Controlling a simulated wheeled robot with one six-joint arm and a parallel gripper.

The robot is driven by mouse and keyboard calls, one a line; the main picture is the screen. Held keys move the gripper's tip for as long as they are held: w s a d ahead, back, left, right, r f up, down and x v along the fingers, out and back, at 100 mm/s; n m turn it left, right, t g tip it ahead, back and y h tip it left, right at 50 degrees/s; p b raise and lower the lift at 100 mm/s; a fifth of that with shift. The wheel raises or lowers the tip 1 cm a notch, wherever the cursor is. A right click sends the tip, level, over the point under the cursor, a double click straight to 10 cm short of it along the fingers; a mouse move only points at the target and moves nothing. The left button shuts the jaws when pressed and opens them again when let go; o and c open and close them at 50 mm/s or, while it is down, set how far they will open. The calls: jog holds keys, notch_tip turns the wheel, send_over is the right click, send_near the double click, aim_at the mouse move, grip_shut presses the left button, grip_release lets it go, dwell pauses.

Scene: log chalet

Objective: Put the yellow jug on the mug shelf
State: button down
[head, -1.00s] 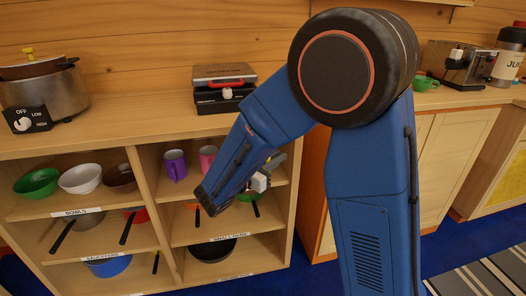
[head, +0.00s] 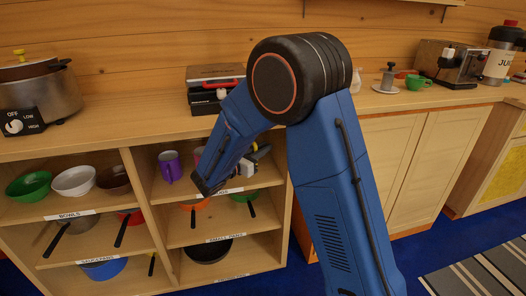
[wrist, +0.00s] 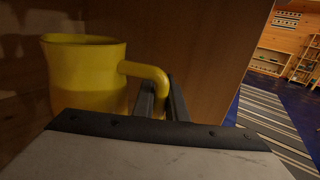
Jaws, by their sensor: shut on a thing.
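The yellow jug (wrist: 85,75) stands upright at the left of the wrist view, its handle pointing right. My gripper (wrist: 162,98) is shut on that handle. I cannot tell whether the jug touches the shelf board.
A wooden side wall (wrist: 205,50) is close to the right of the jug. Bowls (head: 73,181) fill the compartment to the left. Pans (head: 208,250) are in the compartments below. The counter (head: 120,125) above holds a slow cooker (head: 38,95) and a black grill (head: 212,85).

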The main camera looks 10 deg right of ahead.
jog(key=shift+f, duration=0.4)
jog(key=c, duration=1.8)
grip_release()
jog(key=shift+f, duration=0.15)
jog(key=shift+o, duration=0.2)
